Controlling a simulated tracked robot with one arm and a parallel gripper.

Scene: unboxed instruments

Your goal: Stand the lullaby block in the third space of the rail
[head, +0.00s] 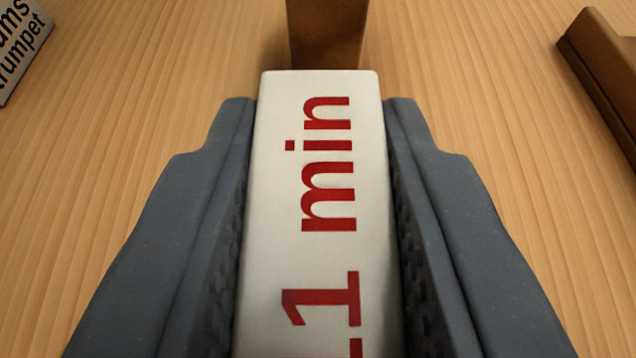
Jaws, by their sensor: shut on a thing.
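My gripper (320,112) is shut on a white block (325,250), with one dark grey finger on each side of it. The face toward me carries red print reading "1 min", with another character partly cut off at the bottom edge. No title shows on this face, so I cannot tell if it is the lullaby block. A brown wooden piece (327,30) stands just beyond the block's far end; I cannot tell if they touch. It may be part of the rail, but no spaces can be made out.
A grey-white block (20,40) with black print ending in "ams" and "rumpet" is cut off at the top left. A brown wooden piece (605,75) lies at the right edge. Light wood table shows bare on both sides between them.

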